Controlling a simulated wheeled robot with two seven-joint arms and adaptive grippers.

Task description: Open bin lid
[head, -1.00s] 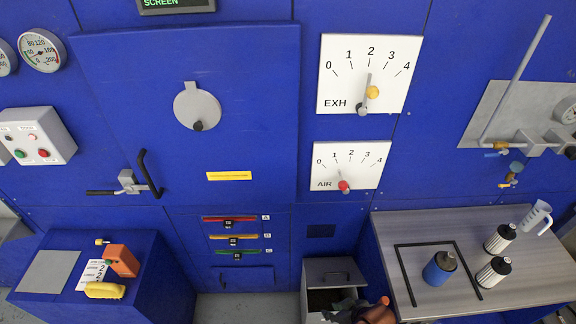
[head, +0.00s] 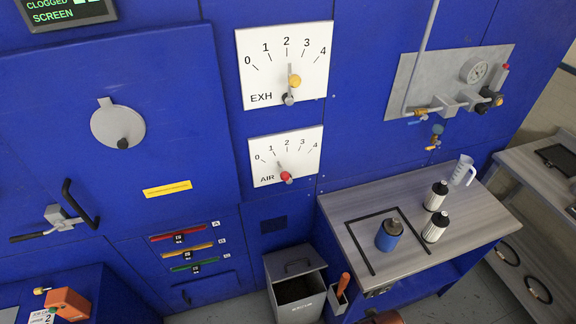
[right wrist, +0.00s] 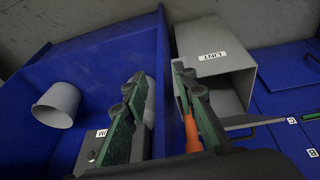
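The grey lint bin (head: 299,311) stands on the floor between the blue machine and the workbench. Its grey lid (head: 290,257) with a dark handle shows at the back of the bin top. A dark, textured area lies in front of the lid; I cannot tell the lid's exact angle. In the right wrist view the bin (right wrist: 213,75) shows its LINT label. My right gripper (right wrist: 165,100) has its fingers apart, beside the bin, with an orange handle (right wrist: 190,133) showing near its right-hand finger. My left gripper is out of view.
In the head view the orange-handled tool (head: 343,284) stands in a holder close to the bin's right side. The workbench (head: 350,205) is farther right, bearing a blue canister (head: 389,236). A grey bucket (right wrist: 57,104) shows in the wrist view.

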